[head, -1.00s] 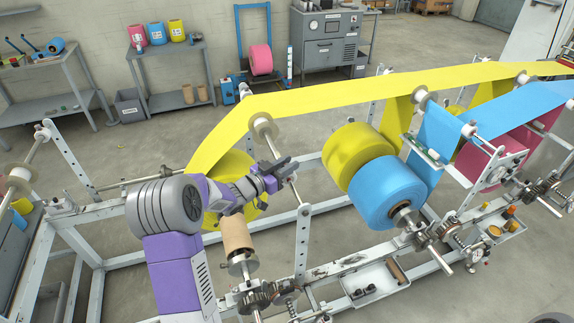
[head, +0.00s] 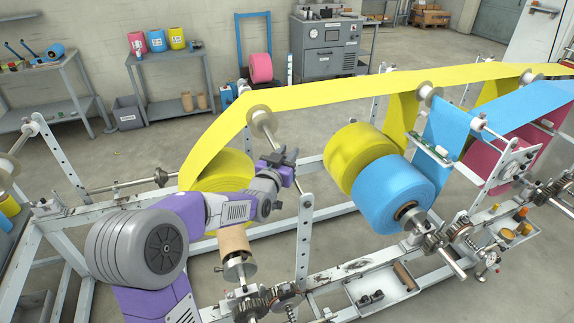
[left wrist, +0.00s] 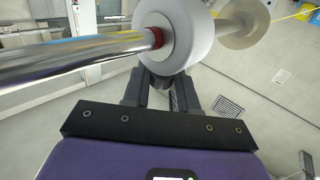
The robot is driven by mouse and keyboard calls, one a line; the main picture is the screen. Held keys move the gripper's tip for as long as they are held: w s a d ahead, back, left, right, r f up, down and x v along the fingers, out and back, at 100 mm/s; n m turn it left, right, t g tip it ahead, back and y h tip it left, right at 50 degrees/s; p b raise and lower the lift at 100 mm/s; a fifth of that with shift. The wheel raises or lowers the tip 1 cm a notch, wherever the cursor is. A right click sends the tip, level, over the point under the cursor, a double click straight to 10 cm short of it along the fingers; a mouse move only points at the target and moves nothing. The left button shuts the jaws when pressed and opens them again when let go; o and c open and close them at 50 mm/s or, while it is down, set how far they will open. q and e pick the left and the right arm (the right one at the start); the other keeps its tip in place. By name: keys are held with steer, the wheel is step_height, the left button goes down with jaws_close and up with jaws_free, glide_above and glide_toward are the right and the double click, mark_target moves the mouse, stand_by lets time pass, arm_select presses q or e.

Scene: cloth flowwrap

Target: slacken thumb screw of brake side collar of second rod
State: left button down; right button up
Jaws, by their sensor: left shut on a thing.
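My left gripper (head: 284,160) is at a steel rod (head: 272,138) that slants down from a pale disc (head: 261,119) beside the yellow roll (head: 222,168). In the left wrist view the rod (left wrist: 75,58) comes in from the left and carries a red ring (left wrist: 156,38) and a white collar (left wrist: 185,38). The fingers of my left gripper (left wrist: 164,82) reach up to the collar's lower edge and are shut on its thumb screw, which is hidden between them. The pale disc (left wrist: 242,22) sits farther along the rod. My right gripper is not in view.
A yellow web (head: 330,92) runs above the frame. A yellow roll (head: 352,148) and a blue roll (head: 392,192) stand right of the gripper. An upright perforated post (head: 304,235) is close below it. A brown core (head: 234,240) lies under my left arm.

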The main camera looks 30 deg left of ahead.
arm_select(q)
steer(key=shift+d+f+n+y, duration=0.1)
steer(key=shift+d+n+y, duration=0.05)
steer(key=shift+n+y, duration=0.2)
steer(key=shift+n+g+y, duration=0.3)
steer(key=shift+n+y, duration=0.25)
steer(key=shift+y, duration=0.4)
steer(key=shift+n+g+y+p, duration=0.5)
steer(key=shift+n+y, duration=0.4)
steer(key=shift+y, duration=0.7)
steer(key=c, duration=1)
jaws_free()
steer(key=shift+c, duration=0.2)
